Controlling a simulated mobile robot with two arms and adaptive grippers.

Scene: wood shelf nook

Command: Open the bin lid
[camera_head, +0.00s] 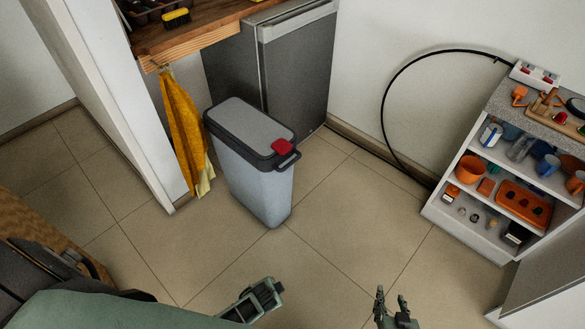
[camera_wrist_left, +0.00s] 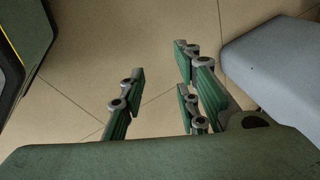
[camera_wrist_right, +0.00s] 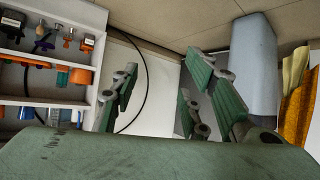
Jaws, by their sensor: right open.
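The bin (camera_head: 255,185) is a tall blue-grey box standing on the tiled floor in the middle of the head view. Its grey lid (camera_head: 243,120) with a dark rim lies shut on top, with a red tab (camera_head: 283,147) and a dark handle (camera_head: 289,160) at the near right end. The bin's wall shows in the left wrist view (camera_wrist_left: 275,68) and the right wrist view (camera_wrist_right: 253,65). My left gripper (camera_head: 268,292) is open and empty, nearer than the bin. My right gripper (camera_head: 392,303) is open and empty, to the near right of the bin.
A yellow towel (camera_head: 184,125) hangs left of the bin. A dark grey appliance (camera_head: 295,75) stands close behind it. A white shelf (camera_head: 478,235) with cups and small items is at right, and a black cable (camera_head: 388,100) loops down the wall. Floor (camera_head: 350,220) right of the bin is clear.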

